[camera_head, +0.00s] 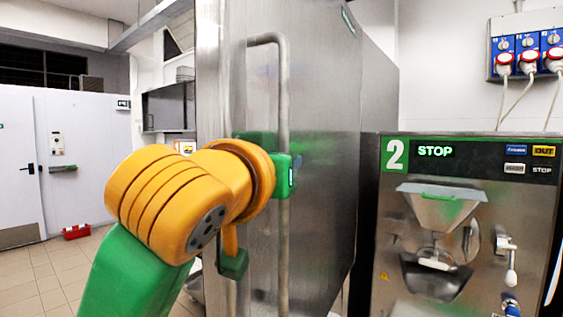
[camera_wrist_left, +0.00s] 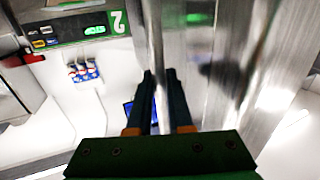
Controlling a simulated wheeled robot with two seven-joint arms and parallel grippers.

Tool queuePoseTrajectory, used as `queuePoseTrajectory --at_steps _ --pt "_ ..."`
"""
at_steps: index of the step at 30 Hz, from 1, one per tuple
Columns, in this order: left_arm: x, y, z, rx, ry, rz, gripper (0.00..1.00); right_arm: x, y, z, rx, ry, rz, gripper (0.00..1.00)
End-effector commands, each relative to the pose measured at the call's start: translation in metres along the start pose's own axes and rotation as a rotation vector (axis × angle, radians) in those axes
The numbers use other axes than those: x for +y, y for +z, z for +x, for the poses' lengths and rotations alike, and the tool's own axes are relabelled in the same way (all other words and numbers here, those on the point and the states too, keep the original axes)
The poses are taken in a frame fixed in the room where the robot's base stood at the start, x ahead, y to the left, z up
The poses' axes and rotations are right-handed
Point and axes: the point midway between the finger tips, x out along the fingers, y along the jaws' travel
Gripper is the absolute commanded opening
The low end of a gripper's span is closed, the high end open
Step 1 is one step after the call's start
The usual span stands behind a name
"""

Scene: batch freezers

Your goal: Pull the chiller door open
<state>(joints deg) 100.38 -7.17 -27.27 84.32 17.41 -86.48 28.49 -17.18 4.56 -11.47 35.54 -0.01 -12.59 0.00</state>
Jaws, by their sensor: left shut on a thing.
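The chiller door (camera_head: 320,190) is a tall brushed-steel panel in the middle of the head view. A long vertical bar handle (camera_head: 284,100) runs down it, bent in at the top. My orange and green left arm comes in from the lower left. My left gripper (camera_head: 284,176) is at the handle, about mid-height, and is shut on it. The arm's wrist hides part of the door. In the left wrist view the dark fingers (camera_wrist_left: 160,78) are close together at the handle (camera_wrist_left: 156,40). I cannot tell whether the door is ajar. My right gripper is not in view.
A batch freezer marked 2 (camera_head: 450,225) stands to the right, with a steel hopper and a lever. Blue sockets with red plugs (camera_head: 527,50) hang on the wall above. At left are a white door (camera_head: 20,170), a red object (camera_head: 76,231) and open tiled floor (camera_head: 45,280).

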Motion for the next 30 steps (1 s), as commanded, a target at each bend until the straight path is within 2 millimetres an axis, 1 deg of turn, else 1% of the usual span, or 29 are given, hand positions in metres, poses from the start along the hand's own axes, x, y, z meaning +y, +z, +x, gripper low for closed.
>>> queuePoseTrajectory --at_steps 4,5,6,13,15,17,18,21,24,27,30 --pt "0.0 -0.002 -0.001 0.006 0.0 0.0 0.0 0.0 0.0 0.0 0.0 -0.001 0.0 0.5" --pt "0.0 -0.002 -0.001 0.005 0.0 0.0 0.27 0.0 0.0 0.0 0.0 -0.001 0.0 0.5" --pt "0.0 -0.002 0.0 0.005 0.0 0.0 0.31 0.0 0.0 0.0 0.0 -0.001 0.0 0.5" --pt "0.0 0.0 0.0 0.001 0.0 0.0 0.31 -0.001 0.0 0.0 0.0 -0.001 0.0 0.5" --pt "0.0 0.001 -0.003 0.003 0.0 0.0 0.31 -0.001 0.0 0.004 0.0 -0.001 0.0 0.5" --pt "0.0 0.004 -0.013 0.005 0.0 0.0 0.31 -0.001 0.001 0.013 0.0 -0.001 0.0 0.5" --pt "0.001 0.006 -0.021 0.007 0.0 0.001 0.31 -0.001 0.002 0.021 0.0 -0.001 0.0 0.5" --pt "0.001 0.006 -0.044 0.008 0.0 0.001 0.31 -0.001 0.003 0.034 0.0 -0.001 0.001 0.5" --pt "0.001 0.004 -0.061 0.006 0.001 0.0 0.31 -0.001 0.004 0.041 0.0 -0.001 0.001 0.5" --pt "0.001 0.001 -0.07 0.005 0.0 0.001 0.31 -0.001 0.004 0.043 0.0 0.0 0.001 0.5" --pt "0.001 0.0 -0.071 0.002 -0.001 0.001 0.31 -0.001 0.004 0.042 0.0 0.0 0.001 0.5"
